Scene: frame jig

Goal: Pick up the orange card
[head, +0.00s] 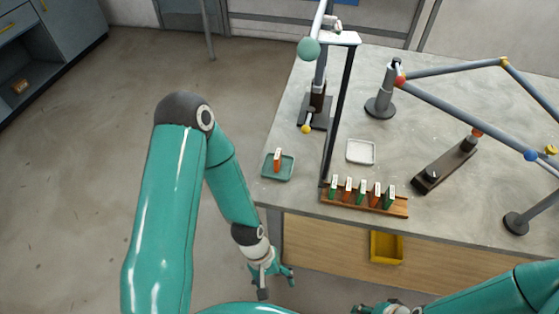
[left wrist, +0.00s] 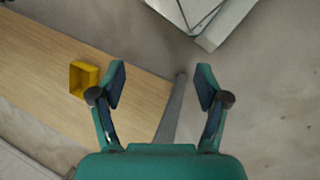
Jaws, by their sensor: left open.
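An orange card (head: 277,160) with a white top stands in a small green tray (head: 287,173) at the table's front-left corner. Two more orange cards, (head: 347,190) and (head: 375,195), stand among green cards in a wooden rack (head: 400,208) along the front edge. My left gripper (head: 275,284) is open and empty, in front of the table and apart from every card. The left wrist view shows its two fingers spread (left wrist: 162,88), with no card between them. My right gripper (head: 385,308) is only partly in view at the bottom edge; its fingers are unclear.
A white tray (head: 360,151) lies behind the rack. A dark upright bar (head: 341,110) rises beside the rack's left end. Jointed rods (head: 460,109) on stands fill the right side. A yellow bin (head: 386,247) is below the table's front edge. Open floor lies left.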

